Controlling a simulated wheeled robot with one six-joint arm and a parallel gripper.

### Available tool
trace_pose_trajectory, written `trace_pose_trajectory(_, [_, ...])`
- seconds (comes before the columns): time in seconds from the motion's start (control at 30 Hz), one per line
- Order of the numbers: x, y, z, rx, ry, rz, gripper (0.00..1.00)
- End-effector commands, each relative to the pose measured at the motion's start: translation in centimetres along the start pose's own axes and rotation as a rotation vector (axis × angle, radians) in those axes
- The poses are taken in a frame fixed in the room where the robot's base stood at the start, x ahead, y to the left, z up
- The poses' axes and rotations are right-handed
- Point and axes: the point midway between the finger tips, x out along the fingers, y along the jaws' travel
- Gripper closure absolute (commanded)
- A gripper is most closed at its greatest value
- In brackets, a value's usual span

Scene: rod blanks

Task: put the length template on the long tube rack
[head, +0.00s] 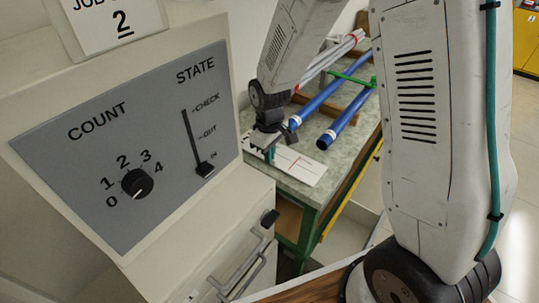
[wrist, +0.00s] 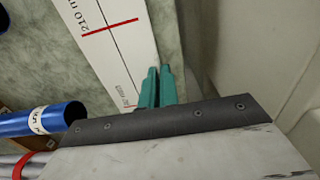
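The length template, a white strip (head: 300,167) with a red line, lies at the near end of the bench. In the wrist view the strip (wrist: 112,45) reads "210 m…" beside its red line. My gripper (head: 269,154) is at the strip's left end in the head view. Its teal fingertips (wrist: 159,70) are together, pointing at the strip's edge; I cannot tell whether any of it is between them. Two blue tubes (head: 340,120) lie on a rack with a green bar (head: 352,78); no label shows whether it is the long tube rack.
Pale tubes (head: 335,52) lie behind the blue ones. A control panel (head: 130,150) with a COUNT knob and STATE slider stands at the left, close to the bench (head: 325,155). A blue tube end (wrist: 45,120) is left of my gripper in the wrist view. Floor is open at right.

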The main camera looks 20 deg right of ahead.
Motion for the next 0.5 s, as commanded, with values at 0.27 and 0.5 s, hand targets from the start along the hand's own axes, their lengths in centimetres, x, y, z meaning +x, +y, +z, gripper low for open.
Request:
trace_pose_trajectory(0.27, [0.51,0.0,0.0,0.0,0.001,0.0,1.0])
trace_pose_trajectory(0.5, [0.76,0.0,0.0,0.0,0.001,0.0,0.75])
